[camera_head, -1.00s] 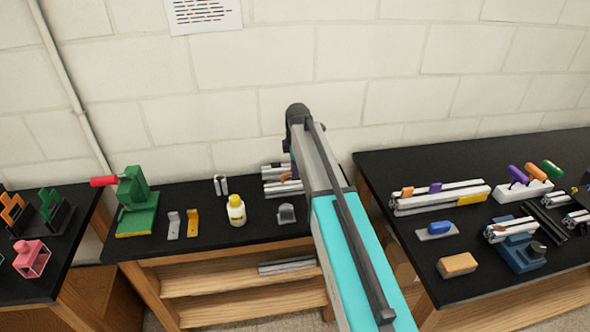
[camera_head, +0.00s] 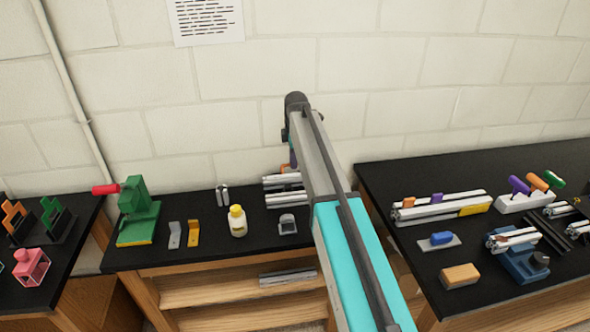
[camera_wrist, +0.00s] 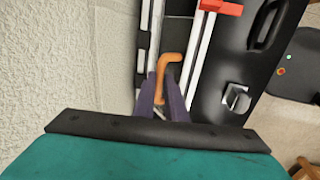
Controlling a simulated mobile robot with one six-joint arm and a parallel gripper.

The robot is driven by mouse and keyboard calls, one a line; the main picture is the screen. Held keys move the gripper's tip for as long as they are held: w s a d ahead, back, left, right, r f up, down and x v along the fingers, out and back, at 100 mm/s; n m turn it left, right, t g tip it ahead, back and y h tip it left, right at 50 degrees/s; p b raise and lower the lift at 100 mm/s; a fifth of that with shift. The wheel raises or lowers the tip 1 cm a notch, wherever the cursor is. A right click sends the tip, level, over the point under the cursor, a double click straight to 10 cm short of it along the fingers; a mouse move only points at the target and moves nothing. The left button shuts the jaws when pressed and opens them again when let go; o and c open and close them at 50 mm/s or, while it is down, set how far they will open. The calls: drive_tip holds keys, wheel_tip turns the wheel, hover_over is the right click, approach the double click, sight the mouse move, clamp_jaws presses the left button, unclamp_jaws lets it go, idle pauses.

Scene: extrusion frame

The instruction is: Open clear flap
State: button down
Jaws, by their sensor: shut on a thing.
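In the wrist view my gripper (camera_wrist: 167,103) has purple fingers, shut on an orange hooked piece (camera_wrist: 170,66). The piece rises from between the fingertips and bends over at its top. It lies between two pale rails (camera_wrist: 199,55) over a black surface. I cannot make out a clear flap in either view, so I cannot tell whether the orange piece belongs to it. In the head view my arm hides most of the gripper, and aluminium profiles (camera_head: 284,199) lie on the middle bench just left of the arm.
The middle bench (camera_head: 160,256) also holds a yellow-capped bottle (camera_head: 237,222), a green press (camera_head: 138,212), two brackets and a small grey block (camera_head: 287,224). The right bench holds profiles, a blue fixture (camera_head: 520,262) and coloured handles. A pale wall stands close behind.

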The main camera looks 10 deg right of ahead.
drive_tip(key=shift+w+b, duration=0.45)
drive_tip(key=shift+w, duration=1.65)
drive_tip(key=c, duration=2.1)
unclamp_jaws()
drive_tip(key=shift+f, duration=0.1)
drive_tip(key=shift+o, duration=1.4)
drive_tip(key=shift+w+f, duration=0.1)
drive_tip(key=shift+w, duration=0.15)
drive_tip(key=shift+s+r, duration=0.1)
drive_tip(key=shift+r, duration=0.2)
drive_tip(key=b+v, duration=0.3)
drive_tip(key=v, duration=1)
drive_tip(key=shift+r, duration=0.35)
